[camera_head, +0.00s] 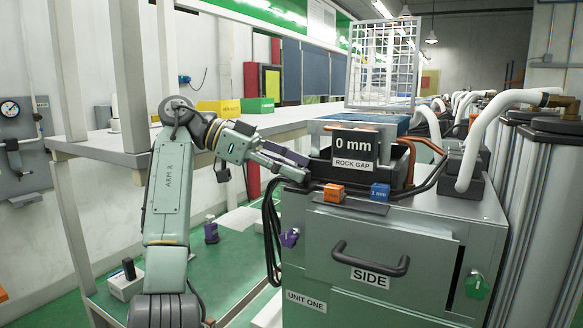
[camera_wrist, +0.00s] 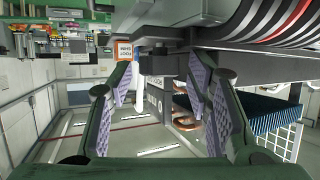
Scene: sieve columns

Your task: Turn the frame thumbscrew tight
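My gripper (camera_head: 298,168) reaches in from the left, at the left end of the machine top, beside the "0 mm" rock gap display (camera_head: 354,148). In the wrist view my gripper (camera_wrist: 163,92) is open, its two purple-padded fingers apart with nothing held between them. A grey bar with a dark block (camera_wrist: 158,62) shows beyond and between the fingers. I cannot tell which part is the frame thumbscrew. A purple knob (camera_head: 289,238) sits on the cabinet's left edge and a green knob (camera_head: 479,284) on its front right.
The cabinet (camera_head: 330,260) has a dark handle (camera_head: 370,262) marked SIDE. An orange block (camera_head: 334,193) and a blue block (camera_head: 380,191) sit on its top front. A white wire rack (camera_head: 384,65) stands behind. Pale hoses and columns crowd the right. A bench (camera_head: 110,147) runs behind my arm.

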